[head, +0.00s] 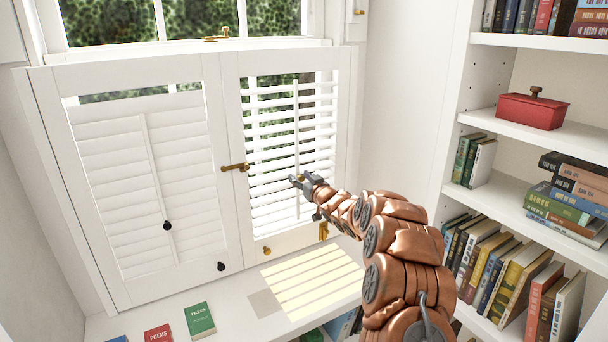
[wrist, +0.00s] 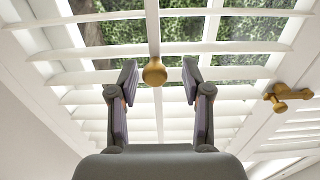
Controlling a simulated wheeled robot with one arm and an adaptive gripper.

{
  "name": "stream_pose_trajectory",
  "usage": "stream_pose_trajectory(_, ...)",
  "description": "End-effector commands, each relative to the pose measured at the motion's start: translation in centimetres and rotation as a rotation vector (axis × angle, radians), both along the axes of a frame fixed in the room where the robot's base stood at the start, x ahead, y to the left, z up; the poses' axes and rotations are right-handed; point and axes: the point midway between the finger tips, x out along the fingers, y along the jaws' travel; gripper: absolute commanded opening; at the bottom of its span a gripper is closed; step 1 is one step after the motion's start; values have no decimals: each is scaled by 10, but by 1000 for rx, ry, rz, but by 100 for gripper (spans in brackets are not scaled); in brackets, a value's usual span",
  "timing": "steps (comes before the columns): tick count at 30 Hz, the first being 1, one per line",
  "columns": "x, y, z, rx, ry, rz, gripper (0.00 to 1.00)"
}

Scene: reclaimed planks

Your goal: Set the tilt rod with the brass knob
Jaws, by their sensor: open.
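The right shutter panel's louvers (head: 275,125) stand open, with greenery showing between them. Its pale tilt rod (head: 296,115) runs upright down their middle. The brass knob (wrist: 154,72) sits on this rod in the wrist view; in the head view I cannot make it out behind the gripper. My gripper (head: 299,182) is at the rod, in front of the louvers. In the wrist view my gripper (wrist: 159,82) is open, with one finger on each side of the knob and a gap to both. The left panel's tilt rod (head: 152,165) has a black knob (head: 167,226); its louvers are closed.
A brass latch (head: 235,167) sits between the panels. A brass knob (head: 267,250) and a black knob (head: 221,266) are on the lower frames. Books, including a green one (head: 200,320), lie on the sill (head: 238,296). A bookcase (head: 450,150) stands at right.

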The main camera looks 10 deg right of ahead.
Motion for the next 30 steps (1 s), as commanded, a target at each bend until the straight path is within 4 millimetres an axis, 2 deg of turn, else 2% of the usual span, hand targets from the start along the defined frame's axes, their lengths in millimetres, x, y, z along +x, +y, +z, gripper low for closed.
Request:
stream_pose_trajectory(2,0,0,0,0,0,0,46)
stream_pose_trajectory(15,-1,1,0,-1,1,1,0)
stream_pose_trajectory(30,-4,6,-1,-7,-1,2,0)
